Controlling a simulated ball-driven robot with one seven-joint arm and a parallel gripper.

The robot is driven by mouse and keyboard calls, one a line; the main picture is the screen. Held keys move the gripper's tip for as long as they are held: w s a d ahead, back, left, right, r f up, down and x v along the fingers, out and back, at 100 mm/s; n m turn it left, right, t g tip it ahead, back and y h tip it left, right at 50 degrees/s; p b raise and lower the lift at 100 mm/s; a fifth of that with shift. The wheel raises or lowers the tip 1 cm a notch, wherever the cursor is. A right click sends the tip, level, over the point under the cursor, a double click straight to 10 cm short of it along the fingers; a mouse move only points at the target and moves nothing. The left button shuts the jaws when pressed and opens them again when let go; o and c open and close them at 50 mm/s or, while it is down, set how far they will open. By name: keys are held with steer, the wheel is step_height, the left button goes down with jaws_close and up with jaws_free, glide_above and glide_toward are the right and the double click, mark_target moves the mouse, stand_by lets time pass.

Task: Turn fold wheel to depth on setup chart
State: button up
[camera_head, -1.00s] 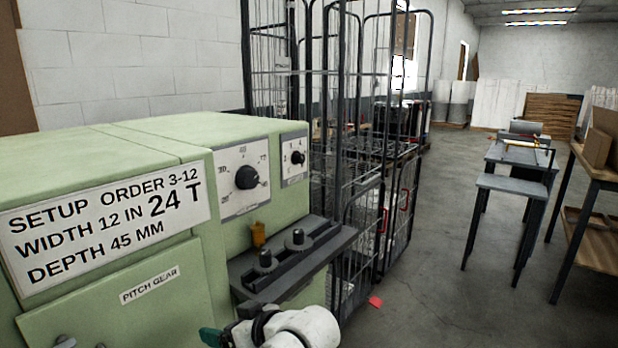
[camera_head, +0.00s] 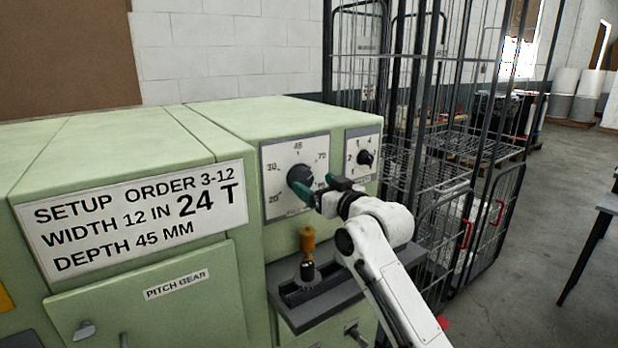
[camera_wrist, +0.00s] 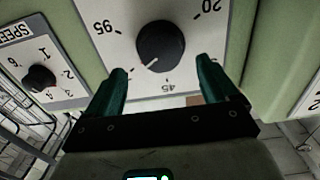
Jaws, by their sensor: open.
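The setup chart (camera_head: 137,217) on the green machine's front reads "SETUP ORDER 3-12, WIDTH 12 IN 24 T, DEPTH 45 MM". Right of it, a white plate carries a black knob (camera_head: 299,176) with a scale including 20, 30, 45 and 70; I take it for the fold wheel. In the wrist view the knob (camera_wrist: 161,47) appears upside down, its white pointer between 45 and the finger-hidden mark toward 95. My gripper (camera_head: 319,188) is open in front of the knob. Its green fingers (camera_wrist: 163,65) lie either side of the knob's lower part; contact is unclear.
A smaller speed knob (camera_head: 365,157) sits close right of the dial. Below, a dark ledge (camera_head: 333,293) juts out, with an orange-handled piece (camera_head: 308,239) above it. Wire cages (camera_head: 440,170) stand to the right. Open floor (camera_head: 520,275) lies beyond.

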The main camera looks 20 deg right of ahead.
mark_target(305, 179)
steer(key=shift+x, duration=2.3)
steer(key=shift+a, duration=0.1)
steer(key=shift+c, duration=0.5)
steer(key=c, duration=0.9)
